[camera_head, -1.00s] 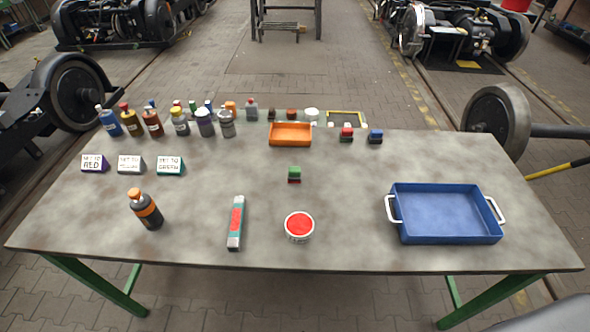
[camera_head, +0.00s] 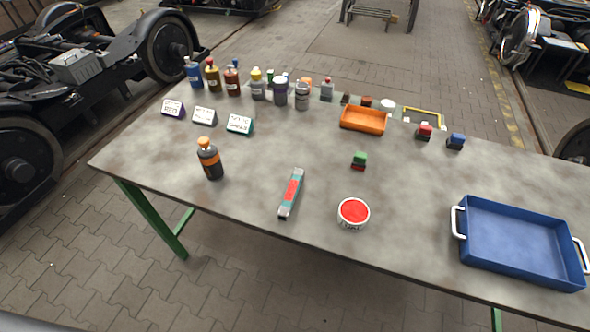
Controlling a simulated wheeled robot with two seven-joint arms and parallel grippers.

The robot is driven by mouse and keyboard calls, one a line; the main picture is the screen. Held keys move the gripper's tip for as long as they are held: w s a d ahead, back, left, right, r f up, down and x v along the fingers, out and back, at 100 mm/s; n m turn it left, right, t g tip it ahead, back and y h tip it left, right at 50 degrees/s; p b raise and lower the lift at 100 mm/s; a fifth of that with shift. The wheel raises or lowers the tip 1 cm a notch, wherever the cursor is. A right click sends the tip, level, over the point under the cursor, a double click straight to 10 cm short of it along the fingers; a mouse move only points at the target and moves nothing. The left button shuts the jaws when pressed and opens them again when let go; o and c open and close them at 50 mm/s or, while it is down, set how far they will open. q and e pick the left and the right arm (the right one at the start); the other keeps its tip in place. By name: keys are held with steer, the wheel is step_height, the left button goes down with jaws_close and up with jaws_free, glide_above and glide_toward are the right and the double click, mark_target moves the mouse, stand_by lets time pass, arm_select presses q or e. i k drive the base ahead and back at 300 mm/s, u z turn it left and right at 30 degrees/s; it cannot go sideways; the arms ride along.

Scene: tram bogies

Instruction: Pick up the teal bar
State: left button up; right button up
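The teal bar (camera_head: 291,193) lies on the grey table near its front edge, in the middle of the head view. It is long and narrow, with a red patch on its upper face and pale grey ends. It points away from me, tilted slightly to the right. Nothing touches it. Neither of my grippers shows in the head view.
A dark bottle with an orange cap (camera_head: 209,158) stands left of the bar, and a round tin with a red top (camera_head: 353,212) stands right. A blue tray (camera_head: 520,243) is at the right. Several bottles, an orange tray (camera_head: 363,120) and stamps line the back. Table (camera_head: 420,200) around the bar is clear.

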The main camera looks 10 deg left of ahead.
mark_target(290, 192)
steer(key=k, duration=0.5)
steer(key=z, duration=1.75)
steer(key=i, duration=1.2)
steer(key=u, duration=2.6)
